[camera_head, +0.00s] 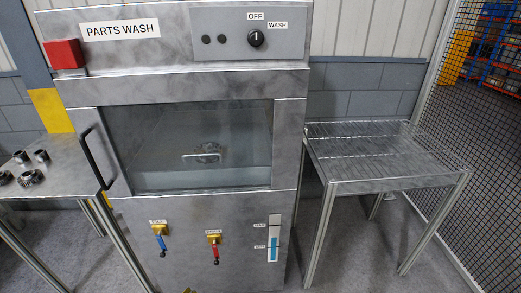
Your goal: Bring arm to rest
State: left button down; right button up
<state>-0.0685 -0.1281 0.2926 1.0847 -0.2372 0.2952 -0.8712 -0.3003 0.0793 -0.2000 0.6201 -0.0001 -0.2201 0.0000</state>
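Neither of my arms nor grippers shows in the head view. The parts wash machine (200,240) stands in the middle, with its glass door (140,140) shut. A metal part and a light handle show dimly behind the glass. The black knob (256,38) on its top panel sits beside the OFF and WASH labels, its pointer upright. A blue-handled valve (160,241) and a red-handled valve (214,247) are on the lower front, both handles hanging down. A level gauge (273,238) with blue in its lower part is to their right.
A metal table (70,160) at the left holds several dark metal rings (31,177). An empty wire-topped table (380,160) stands at the right. A black mesh fence (480,130) runs along the right edge, with racks behind it. A red box (64,54) is on the machine's upper left.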

pick_arm(q)
jog(key=s+d+f+n+g+h, duration=0.2)
jog(key=s+d+f+g, duration=0.1)
jog(key=s+f, duration=0.65)
jog(key=s+d+f+n+g+h, duration=0.15)
jog(key=s+d+f+g, duration=0.25)
jog(key=s+f, duration=0.55)
jog(key=s+a+f+g, duration=0.1)
jog(key=s+f+g, duration=0.1)
jog(key=s, duration=1.2)
jog(key=s+a+f+g, duration=0.2)
jog(key=s+f, duration=0.3)
jog(key=s, duration=0.9)
jog(key=shift+f+g, duration=0.15)
jog(key=shift+g, duration=0.55)
